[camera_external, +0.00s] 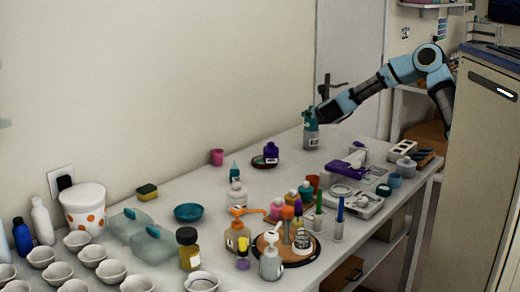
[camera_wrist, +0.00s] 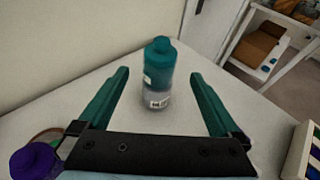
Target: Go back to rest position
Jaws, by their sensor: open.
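My gripper (camera_wrist: 160,98) is open, with its two teal fingers spread wide apart in the wrist view. A bottle with a teal cap and upper half and a clear, labelled lower part (camera_wrist: 158,80) stands upright between and just beyond the fingers, with a visible gap on each side. In the external view the bottle (camera_external: 311,138) stands near the back end of the table, and my gripper (camera_external: 318,112) is at its upper part. Whether they touch there I cannot tell.
A purple-capped bottle (camera_external: 271,153) stands left of the teal bottle on a dark round dish. A purple-and-white device (camera_external: 345,168) and a white power strip (camera_external: 401,151) lie to the right. Crowded bottles and cups fill the front of the table (camera_external: 330,152). The wall runs along the left.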

